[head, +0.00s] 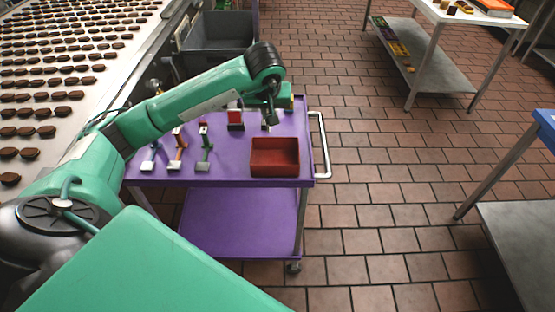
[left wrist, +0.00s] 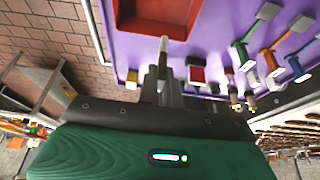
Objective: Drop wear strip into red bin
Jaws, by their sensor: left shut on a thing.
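The red bin (head: 274,171) stands at the front right of the purple cart top, open upward, and looks empty. It also shows at the top of the left wrist view (left wrist: 150,32), cut off by the frame edge. My left gripper (head: 269,122) is above the cart just behind the bin. In the left wrist view its fingers (left wrist: 163,75) are shut on a small, thin, pale-tipped piece, apparently the wear strip (left wrist: 164,46). The strip's tip points toward the bin's near wall in that view. Most of the strip is hidden by the fingers. My right gripper is out of view.
Several coloured tools with pale ends (head: 176,152) lie left of the bin on the cart (head: 228,178). A small red-and-dark block (head: 235,120) stands behind. A cart handle (head: 322,145) rises at the right.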

